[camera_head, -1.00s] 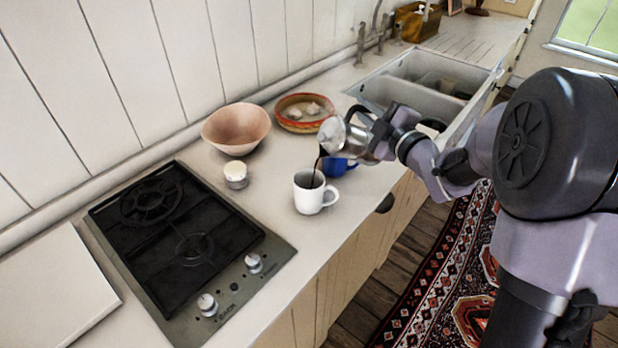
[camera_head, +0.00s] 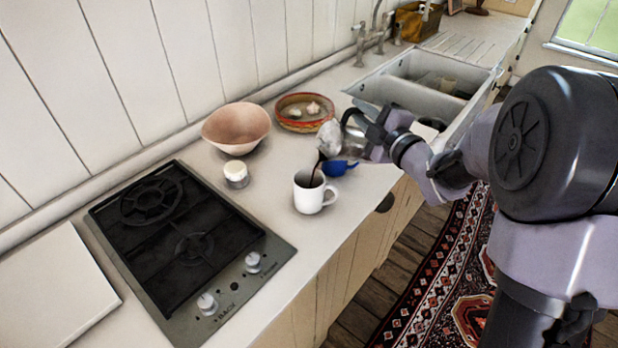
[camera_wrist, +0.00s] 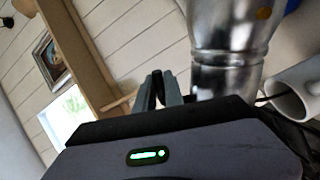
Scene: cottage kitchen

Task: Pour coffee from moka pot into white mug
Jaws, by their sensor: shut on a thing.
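The silver moka pot (camera_head: 331,138) is tilted steeply, spout down, above the white mug (camera_head: 313,192). A dark stream of coffee (camera_head: 318,167) runs from the pot into the mug, which stands upright on the counter. My gripper (camera_head: 368,124) is shut on the moka pot from its right side. In the wrist view the pot's metal body (camera_wrist: 226,60) is close beside my gripper's fingers (camera_wrist: 160,88), and the mug's rim (camera_wrist: 292,88) shows at the right. The coffee level in the mug is hard to make out.
A blue mug (camera_head: 338,167) stands just behind the white mug, partly hidden. A pink bowl (camera_head: 237,124), a patterned bowl (camera_head: 290,122) and a small white-topped jar (camera_head: 236,174) stand behind. The gas hob (camera_head: 225,290) is at left, the sink (camera_head: 395,92) at back right.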

